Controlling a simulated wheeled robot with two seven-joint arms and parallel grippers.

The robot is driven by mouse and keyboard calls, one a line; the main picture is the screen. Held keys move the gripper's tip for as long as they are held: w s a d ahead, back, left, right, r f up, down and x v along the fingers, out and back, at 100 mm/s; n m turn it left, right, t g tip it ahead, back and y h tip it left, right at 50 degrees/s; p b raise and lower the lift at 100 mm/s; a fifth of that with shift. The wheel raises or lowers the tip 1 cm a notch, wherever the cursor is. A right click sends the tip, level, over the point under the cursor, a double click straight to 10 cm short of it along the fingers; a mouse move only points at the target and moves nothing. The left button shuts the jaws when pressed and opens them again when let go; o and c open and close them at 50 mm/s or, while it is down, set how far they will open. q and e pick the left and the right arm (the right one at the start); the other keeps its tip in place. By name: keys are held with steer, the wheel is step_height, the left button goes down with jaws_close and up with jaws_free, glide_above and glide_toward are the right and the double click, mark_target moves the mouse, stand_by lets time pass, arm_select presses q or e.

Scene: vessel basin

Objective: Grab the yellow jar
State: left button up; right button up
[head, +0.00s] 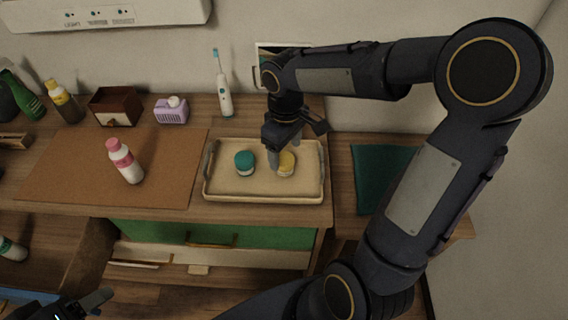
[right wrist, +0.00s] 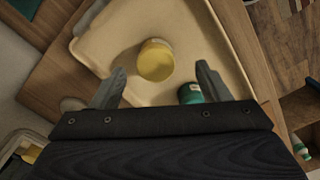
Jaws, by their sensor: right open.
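The yellow jar (head: 287,166) stands upright on the beige tray (head: 262,193), in its right half. My right gripper (head: 285,155) is over the tray, pointing down, with a finger showing just left of the jar. In the right wrist view the open fingers (right wrist: 161,75) lie to either side of the yellow jar (right wrist: 156,61), with a gap on both sides. Nothing is held. My left gripper (head: 92,302) shows only partly at the bottom left, away from the tray.
A teal-lidded jar (head: 245,163) stands left of the yellow jar; it also shows near a finger in the right wrist view (right wrist: 189,93). A pink-capped bottle (head: 125,161) stands on a brown mat (head: 75,173). An electric toothbrush (head: 223,92) stands behind the tray.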

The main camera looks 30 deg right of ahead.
mark_target(285, 159)
steer(key=f, duration=0.5)
steer(key=shift+w+d+f, duration=0.15)
steer(key=shift+w, duration=0.2)
steer(key=shift+c, duration=0.3)
steer(key=c, duration=1.1)
steer(key=shift+o, duration=0.2)
